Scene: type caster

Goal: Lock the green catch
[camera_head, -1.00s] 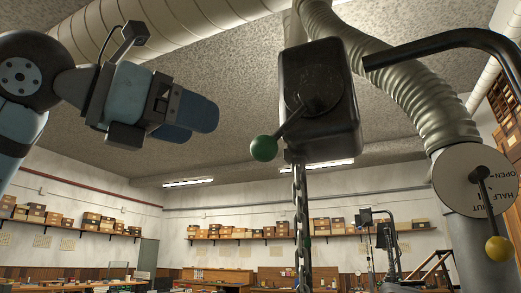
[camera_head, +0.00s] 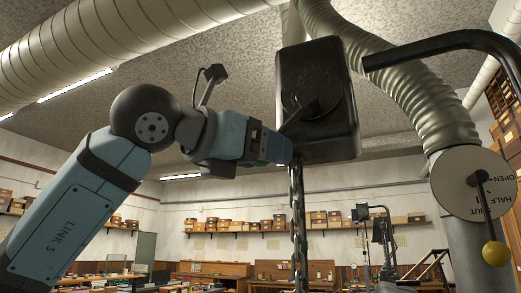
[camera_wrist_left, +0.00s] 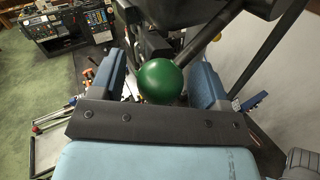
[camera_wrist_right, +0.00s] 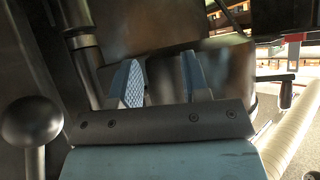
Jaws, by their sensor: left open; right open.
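The green ball knob (camera_wrist_left: 160,82) of the catch sits between the two blue fingers of my left gripper (camera_wrist_left: 157,80) in the left wrist view. Clear gaps show on both sides of the ball, so the fingers are open around it and not clamped. The short dark lever (camera_head: 300,117) slants down-left from the black box (camera_head: 338,75) to the fingertips. My right gripper (camera_wrist_right: 160,82) is open and empty, with a dark cylindrical surface behind it. It is outside the head view.
A chain (camera_head: 299,225) hangs below the black box. A bent black bar (camera_head: 440,45) is at the upper right. A round dial plate (camera_head: 470,185) with a yellow ball lever (camera_head: 495,253) stands on the right by a ribbed duct (camera_head: 400,85). Benches and shelves are far behind.

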